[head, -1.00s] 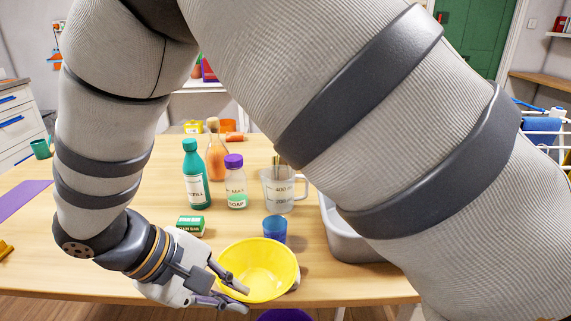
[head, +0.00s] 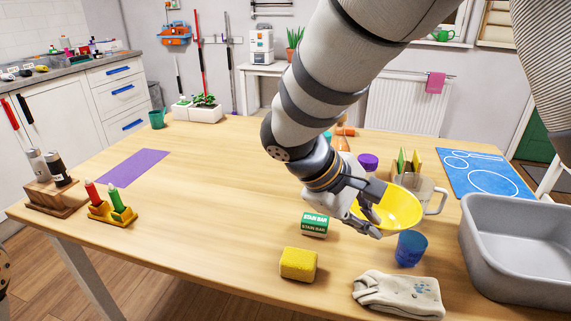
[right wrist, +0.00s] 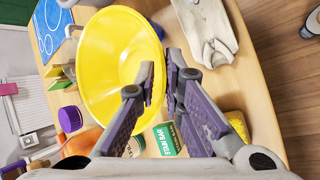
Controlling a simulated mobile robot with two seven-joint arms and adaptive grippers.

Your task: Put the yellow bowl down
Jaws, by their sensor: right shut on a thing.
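The yellow bowl (head: 402,209) is in my right gripper (head: 368,212), above the right part of the wooden table. The gripper is shut on the bowl's rim from the left side in the head view. In the right wrist view, the bowl (right wrist: 108,62) is tilted and looks empty, with its rim between the fingers (right wrist: 160,80). The bowl partly hides the measuring jug behind it. My left gripper is not in view.
Near the bowl are a blue cup (head: 410,248), a stain bar box (head: 315,224), a yellow sponge (head: 298,264), a cloth (head: 398,295) and a grey basin (head: 515,250). A purple mat (head: 133,167) lies far left. The table's middle-left (head: 215,200) is clear.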

